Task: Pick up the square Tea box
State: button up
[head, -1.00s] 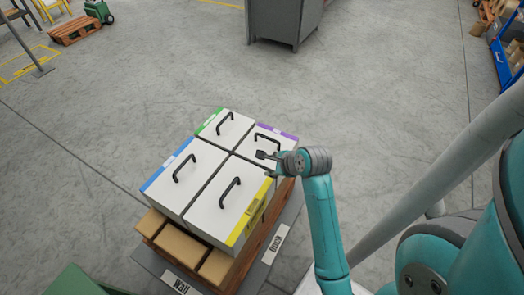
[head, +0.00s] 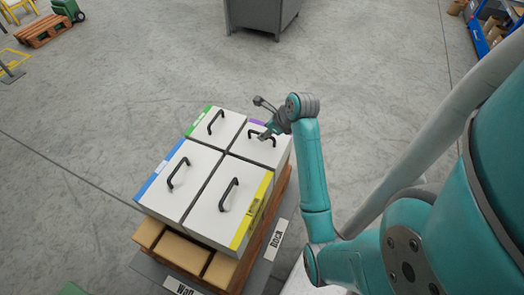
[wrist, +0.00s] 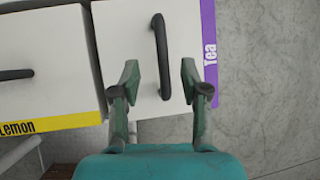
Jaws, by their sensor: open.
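The square Tea box (head: 257,153) is white with a purple edge strip. It sits at the back right of a group of boxes in the head view, and its Tea label shows in the wrist view (wrist: 209,52). Its black arched handle (wrist: 163,48) stands up from the lid. My gripper (head: 266,136) is just above this lid, at the handle. In the wrist view my gripper (wrist: 160,78) is open, with one finger on each side of the near end of the handle. I see no contact, and the exact height gap cannot be told.
A yellow-edged Lemon box (head: 225,208), a blue-edged box (head: 174,187) and a green-edged box (head: 208,130) stand close beside the Tea box on a wooden base (head: 278,205). Floor is clear behind them. A grey cabinet (head: 262,12) stands farther back.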

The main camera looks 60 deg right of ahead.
aim_at(262, 147)
jog(key=x, duration=0.5)
jog(key=shift+s+d+f, duration=0.1)
jog(key=shift+d+f, duration=0.05)
jog(key=shift+d, duration=0.05)
grip_shut()
